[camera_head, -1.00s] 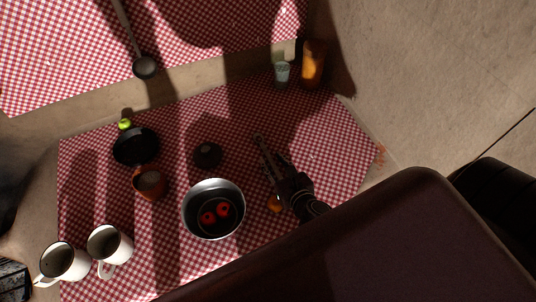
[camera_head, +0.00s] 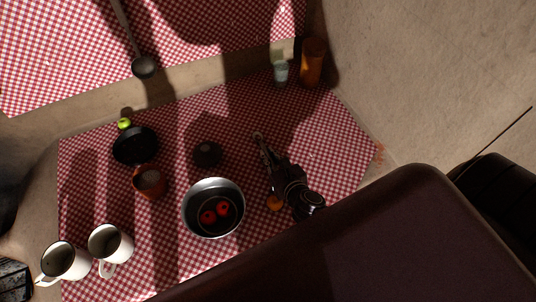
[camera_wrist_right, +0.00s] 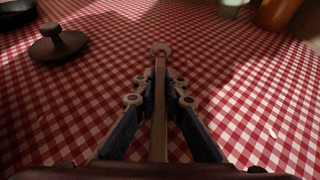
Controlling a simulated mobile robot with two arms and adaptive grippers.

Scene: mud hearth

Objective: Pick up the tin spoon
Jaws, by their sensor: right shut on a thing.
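The tin spoon (camera_wrist_right: 160,120) shows in the right wrist view as a long narrow handle with a round, ringed end pointing away from me. It runs between the two fingers of my right gripper (camera_wrist_right: 160,92), which are shut on it. In the head view, the spoon's end (camera_head: 257,136) sticks out past the fingertips of my right gripper (camera_head: 269,160), over the checked cloth. The spoon's other end is hidden. I cannot tell whether the spoon is clear of the cloth. My left gripper is not in view.
A steel pot (camera_head: 188,226) with red things inside stands left of my gripper, near a dark lid (camera_head: 207,154). An orange fruit (camera_head: 274,202) lies close beside the gripper. A glass (camera_head: 281,73) and an amber jar (camera_head: 312,64) stand behind. Cloth to the right is clear.

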